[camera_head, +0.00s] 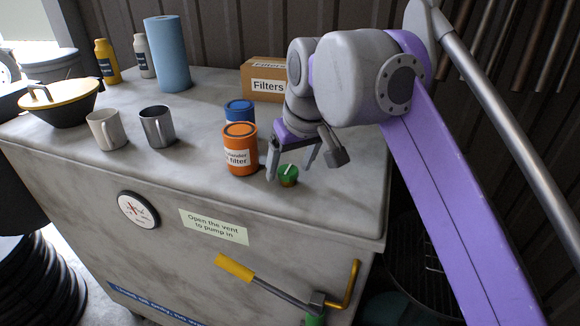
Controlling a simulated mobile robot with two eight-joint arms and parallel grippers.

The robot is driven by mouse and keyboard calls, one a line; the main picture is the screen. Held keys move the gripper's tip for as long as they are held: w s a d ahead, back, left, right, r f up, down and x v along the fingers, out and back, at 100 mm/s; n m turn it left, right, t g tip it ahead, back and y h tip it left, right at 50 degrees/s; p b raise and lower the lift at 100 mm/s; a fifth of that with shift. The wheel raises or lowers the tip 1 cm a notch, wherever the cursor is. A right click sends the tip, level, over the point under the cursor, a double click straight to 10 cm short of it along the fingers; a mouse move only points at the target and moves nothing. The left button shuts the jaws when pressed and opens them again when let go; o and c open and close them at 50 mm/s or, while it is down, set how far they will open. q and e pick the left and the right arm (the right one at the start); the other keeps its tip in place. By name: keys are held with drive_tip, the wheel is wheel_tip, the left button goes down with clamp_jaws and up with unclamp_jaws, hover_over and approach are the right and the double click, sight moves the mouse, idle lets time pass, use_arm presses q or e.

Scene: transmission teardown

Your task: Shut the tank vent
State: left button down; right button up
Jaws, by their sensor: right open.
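The tank vent (288,176) is a small green knob with a pale lever on top and a brassy base, on the grey tank top near its front right edge. My right gripper (291,168) comes down from above, its fingers apart around or just behind the vent; I cannot tell whether they touch it. The grey tank (330,205) carries a label (213,227) reading "Open the vent to pump in". My left gripper is not in view.
An orange filter can (240,150) stands close left of my right gripper, with a blue can (239,110) behind it. Two mugs (107,130), a blue paper roll (168,55) and a Filters box (264,80) stand further off. A yellow-handled lever (235,268) sticks out in front.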

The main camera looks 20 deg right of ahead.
clamp_jaws()
idle(0.4)
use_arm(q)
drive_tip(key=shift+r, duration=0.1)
